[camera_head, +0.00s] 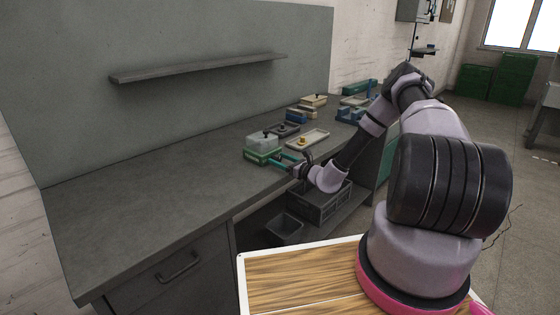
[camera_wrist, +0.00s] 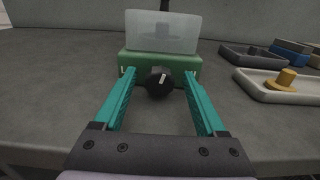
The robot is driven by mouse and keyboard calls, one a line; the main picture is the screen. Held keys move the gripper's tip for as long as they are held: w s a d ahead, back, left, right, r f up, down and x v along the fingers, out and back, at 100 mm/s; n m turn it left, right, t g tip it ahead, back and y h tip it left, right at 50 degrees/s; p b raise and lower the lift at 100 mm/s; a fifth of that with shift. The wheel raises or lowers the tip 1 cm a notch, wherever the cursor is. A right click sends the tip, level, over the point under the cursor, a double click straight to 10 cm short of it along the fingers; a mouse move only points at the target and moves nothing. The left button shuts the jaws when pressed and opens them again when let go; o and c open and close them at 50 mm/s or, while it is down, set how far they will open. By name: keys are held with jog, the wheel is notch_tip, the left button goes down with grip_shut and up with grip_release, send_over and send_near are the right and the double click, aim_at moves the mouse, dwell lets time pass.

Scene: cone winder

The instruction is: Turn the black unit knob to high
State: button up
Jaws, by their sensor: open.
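A black knob (camera_wrist: 159,84) with a pale pointer mark sits on the front face of a green unit (camera_wrist: 133,61) in the wrist view. The pointer leans slightly to the right of straight up. A translucent cover (camera_wrist: 160,34) stands on top of the unit. The green unit also shows on the bench in the head view (camera_head: 262,157). My gripper (camera_wrist: 158,74) is open, its teal fingers to the left and right of the knob and apart from it. In the head view, my gripper (camera_head: 287,162) is at the unit's front, and the knob cannot be made out.
The grey bench (camera_head: 150,203) is clear to the left. Right of the unit are a pale tray (camera_wrist: 275,92) with a yellow knob (camera_wrist: 287,78) and a dark tray (camera_wrist: 249,55). A shelf (camera_head: 200,68) is on the back panel. Crates (camera_head: 320,203) are below the bench.

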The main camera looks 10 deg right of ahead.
jog(key=shift+a, duration=0.1)
grip_shut()
jog(key=shift+m, duration=0.3)
jog(key=shift+w+f+m, duration=0.1)
jog(key=shift+m, duration=2.5)
grip_release()
